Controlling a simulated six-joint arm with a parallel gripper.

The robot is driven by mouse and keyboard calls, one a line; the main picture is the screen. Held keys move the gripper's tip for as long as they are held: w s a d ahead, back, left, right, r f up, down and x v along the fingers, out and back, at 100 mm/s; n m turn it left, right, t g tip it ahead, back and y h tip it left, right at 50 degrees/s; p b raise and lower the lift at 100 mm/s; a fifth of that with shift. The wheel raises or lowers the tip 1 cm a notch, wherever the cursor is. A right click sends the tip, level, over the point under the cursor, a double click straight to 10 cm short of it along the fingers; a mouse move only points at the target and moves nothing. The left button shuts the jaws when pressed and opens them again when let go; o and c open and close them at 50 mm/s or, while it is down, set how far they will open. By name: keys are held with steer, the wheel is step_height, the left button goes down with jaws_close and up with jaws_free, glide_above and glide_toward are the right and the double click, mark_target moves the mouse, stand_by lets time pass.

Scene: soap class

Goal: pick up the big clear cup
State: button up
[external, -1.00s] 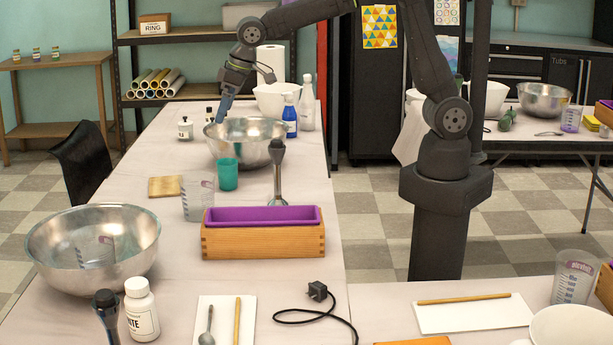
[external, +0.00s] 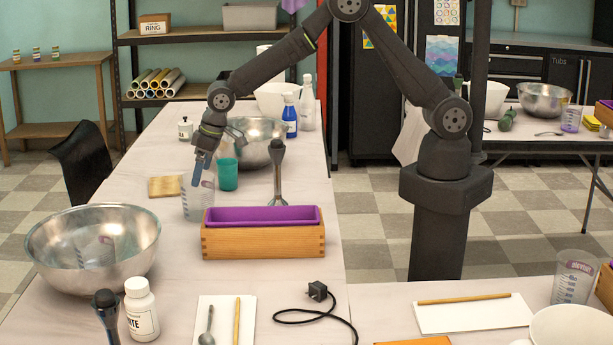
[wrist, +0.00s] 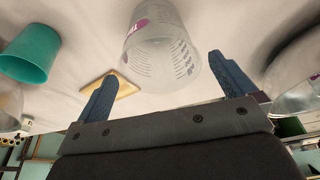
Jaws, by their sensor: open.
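A big clear cup (external: 198,199) with printed measuring marks stands upright on the table in the external view, left of the purple mould. My gripper (external: 199,170) is open just above and at the rim of this cup. In the wrist view the clear cup (wrist: 160,50) lies between and beyond the two blue fingers of my gripper (wrist: 168,82). I cannot tell whether a finger touches it. A second clear measuring cup (external: 95,252) is inside the large steel bowl at the left, and another (external: 574,277) stands at the far right.
A teal cup (external: 228,174) stands close behind the clear cup to the right. A wooden board (external: 164,187) lies behind it to the left. The purple mould in its wooden box (external: 263,241), a stick blender (external: 277,180) and steel bowls (external: 50,245) are around it.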

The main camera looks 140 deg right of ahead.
mark_target(198, 197)
steer(key=shift+d+x, duration=0.2)
steer(key=shift+x, duration=1.25)
steer(key=shift+d+x, duration=0.2)
steer(key=shift+x, duration=1.25)
steer(key=shift+w+r, duration=0.1)
steer(key=shift+w, duration=0.1)
steer(key=c, duration=0.6)
